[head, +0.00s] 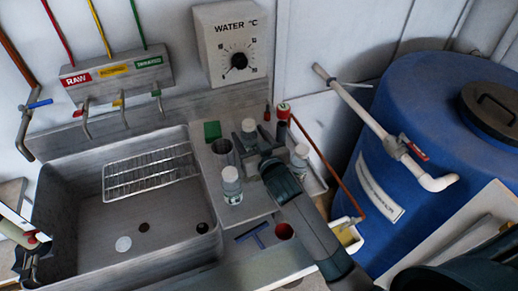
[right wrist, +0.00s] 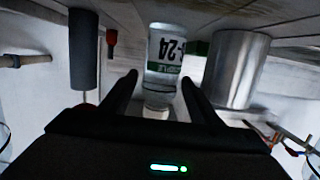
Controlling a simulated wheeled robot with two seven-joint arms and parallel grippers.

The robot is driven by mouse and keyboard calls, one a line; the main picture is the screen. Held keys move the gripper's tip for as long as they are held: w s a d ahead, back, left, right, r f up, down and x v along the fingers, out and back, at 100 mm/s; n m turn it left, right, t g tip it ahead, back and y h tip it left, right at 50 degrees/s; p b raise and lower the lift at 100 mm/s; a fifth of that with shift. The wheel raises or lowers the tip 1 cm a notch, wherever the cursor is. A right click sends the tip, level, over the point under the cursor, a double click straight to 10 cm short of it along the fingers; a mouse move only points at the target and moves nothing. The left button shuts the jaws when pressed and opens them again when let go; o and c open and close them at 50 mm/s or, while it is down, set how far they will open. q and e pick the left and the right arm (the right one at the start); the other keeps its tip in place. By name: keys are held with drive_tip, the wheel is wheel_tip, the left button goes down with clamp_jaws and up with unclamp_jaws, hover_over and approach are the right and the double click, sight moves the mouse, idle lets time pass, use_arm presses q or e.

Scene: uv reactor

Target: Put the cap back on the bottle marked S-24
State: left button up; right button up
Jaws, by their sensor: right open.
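The bottle marked S-24 (right wrist: 165,50) is clear with a green band and shows upside down in the right wrist view. In the head view this looks like the bottle (head: 249,131) at the back of the counter, partly behind my right gripper (head: 264,158). In the wrist view my right gripper (right wrist: 160,92) is open, with its fingers on either side of the bottle's white neck end (right wrist: 158,101). I cannot tell whether they touch it or whether a cap is on. My left gripper cannot be made out.
Other bottles stand at the counter front (head: 231,185) and right (head: 300,156). A metal cylinder (head: 224,152) stands close left of the gripper. The sink (head: 90,220) holds a wire rack (head: 150,172). A blue tank (head: 430,130) and pipes stand right.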

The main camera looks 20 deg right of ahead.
drive_tip(key=s+r+b, duration=0.2)
drive_tip(key=s, duration=0.9)
drive_tip(key=shift+s+d, duration=0.2)
drive_tip(key=shift+d, duration=0.05)
idle(0.4)
